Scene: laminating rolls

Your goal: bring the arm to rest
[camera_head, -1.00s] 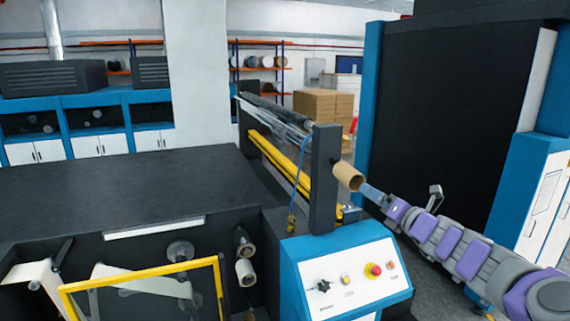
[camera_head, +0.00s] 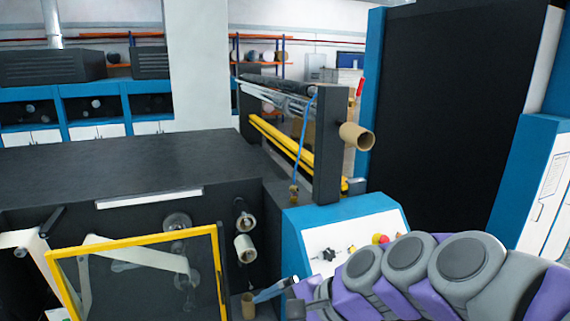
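My arm reaches in from the lower right, folded, its purple and grey links covering part of the control panel. My gripper (camera_head: 272,291) is low in the picture, in front of the machine and left of the panel. It shows edge-on and small, so I cannot tell whether it is open or shut. A brown cardboard core (camera_head: 355,137) sticks out from the upper post of the laminating machine, well apart from my gripper. A small tan cylinder (camera_head: 248,306) shows just left of the gripper tip; I cannot tell whether they touch.
The blue and white control panel (camera_head: 345,235) with knobs and a red button lies right behind my arm. A yellow-framed guard (camera_head: 135,243) stands left of the gripper. A black and blue cabinet (camera_head: 440,130) stands at the right.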

